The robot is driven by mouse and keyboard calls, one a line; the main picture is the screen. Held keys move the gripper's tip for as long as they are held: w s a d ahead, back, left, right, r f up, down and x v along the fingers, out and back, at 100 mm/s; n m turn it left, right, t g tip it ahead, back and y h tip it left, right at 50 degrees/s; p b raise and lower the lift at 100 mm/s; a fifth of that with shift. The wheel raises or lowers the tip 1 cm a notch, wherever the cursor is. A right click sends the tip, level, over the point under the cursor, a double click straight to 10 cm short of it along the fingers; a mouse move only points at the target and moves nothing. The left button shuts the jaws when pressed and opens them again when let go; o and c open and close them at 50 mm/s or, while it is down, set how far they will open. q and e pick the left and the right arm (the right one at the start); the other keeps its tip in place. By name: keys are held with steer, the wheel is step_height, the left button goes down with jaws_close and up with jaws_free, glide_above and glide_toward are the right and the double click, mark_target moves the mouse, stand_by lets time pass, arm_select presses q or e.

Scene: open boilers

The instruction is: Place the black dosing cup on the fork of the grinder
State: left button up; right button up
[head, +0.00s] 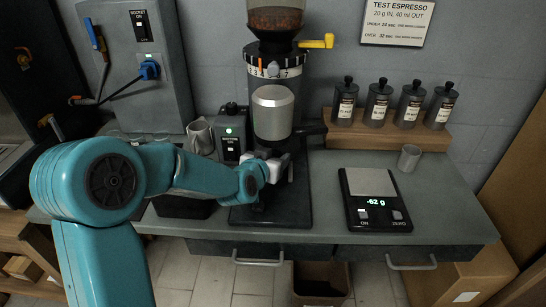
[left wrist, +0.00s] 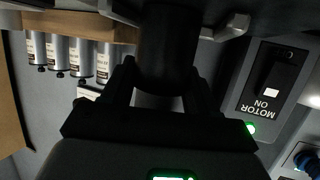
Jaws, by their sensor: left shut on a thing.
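The grinder (head: 273,112) stands at the back middle of the counter, with a bean hopper, a numbered dial and a silver body. My left gripper (head: 277,168) is below the silver body, in front of the grinder's column. In the left wrist view its dark fingers are shut on the black dosing cup (left wrist: 168,48), which shows as a dark cylinder between them. In the head view the cup is mostly lost against the dark grinder. The fork cannot be made out clearly, so I cannot tell whether the cup touches it. My right gripper is not in view.
A motor switch box (head: 231,134) and a light mug (head: 200,136) stand left of the grinder. A scale (head: 375,205) reading -62 g is at the right. Several labelled canisters stand on a wooden rack (head: 390,136). A small cup (head: 409,157) is beside the scale.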

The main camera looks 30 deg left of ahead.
arm_select(q)
steer(key=o, duration=1.4)
steer(key=shift+r+p, duration=0.2)
steer(key=shift+p, duration=0.1)
steer(key=v, duration=1.2)
steer(key=shift+f, duration=0.2)
steer(key=shift+s, duration=0.1)
